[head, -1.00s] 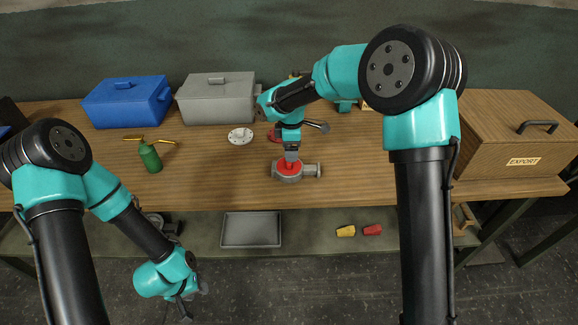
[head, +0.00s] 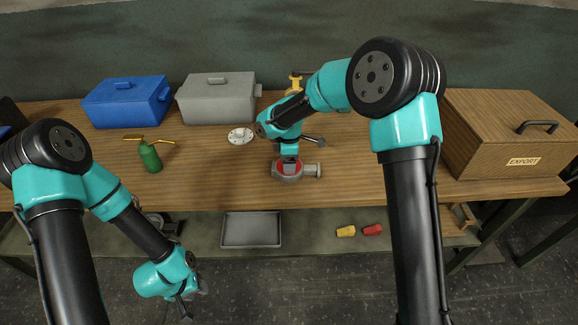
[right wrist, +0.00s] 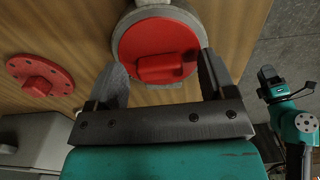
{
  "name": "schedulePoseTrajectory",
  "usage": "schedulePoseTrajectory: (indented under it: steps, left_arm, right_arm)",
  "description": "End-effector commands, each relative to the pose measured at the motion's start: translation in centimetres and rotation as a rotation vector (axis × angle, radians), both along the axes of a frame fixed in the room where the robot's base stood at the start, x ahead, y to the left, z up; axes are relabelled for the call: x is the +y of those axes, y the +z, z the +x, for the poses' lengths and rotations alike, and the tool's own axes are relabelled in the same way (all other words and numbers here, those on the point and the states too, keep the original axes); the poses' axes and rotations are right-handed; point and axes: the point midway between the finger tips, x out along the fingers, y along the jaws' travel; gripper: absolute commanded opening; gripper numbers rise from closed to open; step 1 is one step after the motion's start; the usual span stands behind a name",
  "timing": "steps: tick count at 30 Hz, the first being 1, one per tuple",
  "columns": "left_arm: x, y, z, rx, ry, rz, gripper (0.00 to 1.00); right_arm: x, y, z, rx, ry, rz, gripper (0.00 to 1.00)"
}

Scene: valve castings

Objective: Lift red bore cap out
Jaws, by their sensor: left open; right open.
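The red bore cap (head: 281,168) sits in the round mouth of a grey valve casting (head: 312,171) on the bench. In the right wrist view the cap (right wrist: 145,42) is a red disc with a raised tab (right wrist: 160,68), inside the casting's grey rim (right wrist: 186,14). My right gripper (head: 290,160) is low over the cap. Its fingers (right wrist: 163,62) are open, one on each side of the tab, with gaps visible. My left gripper (head: 189,303) is open and empty, low in front of the bench.
A red flanged piece (right wrist: 38,84) lies beside the casting. A tray (head: 251,243) is on the lower shelf.

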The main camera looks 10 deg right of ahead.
Motion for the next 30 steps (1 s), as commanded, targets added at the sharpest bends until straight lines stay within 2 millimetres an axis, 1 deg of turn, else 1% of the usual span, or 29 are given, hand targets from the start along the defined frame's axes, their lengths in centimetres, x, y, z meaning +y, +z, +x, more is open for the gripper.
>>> schedulePoseTrajectory:
  steps: [9, 11, 26, 30]
  left_arm:
    - [0.00, 0.00, 0.00, 0.000, 0.000, 0.000, 0.43]
    - [0.00, 0.00, 0.00, 0.000, 0.000, 0.000, 0.43]
    - [0.00, 0.00, 0.00, 0.000, 0.000, 0.000, 0.43]
    - [0.00, 0.00, 0.00, 0.000, 0.000, 0.000, 0.43]
  right_arm:
    - [-0.01, 0.03, 0.01, 0.000, 0.000, 0.000, 0.77]
    - [-0.01, 0.04, 0.01, 0.000, 0.000, 0.000, 0.72]
    - [-0.01, 0.03, 0.01, 0.000, 0.000, 0.000, 0.24]
    - [-0.01, 0.04, 0.01, 0.000, 0.000, 0.000, 0.23]
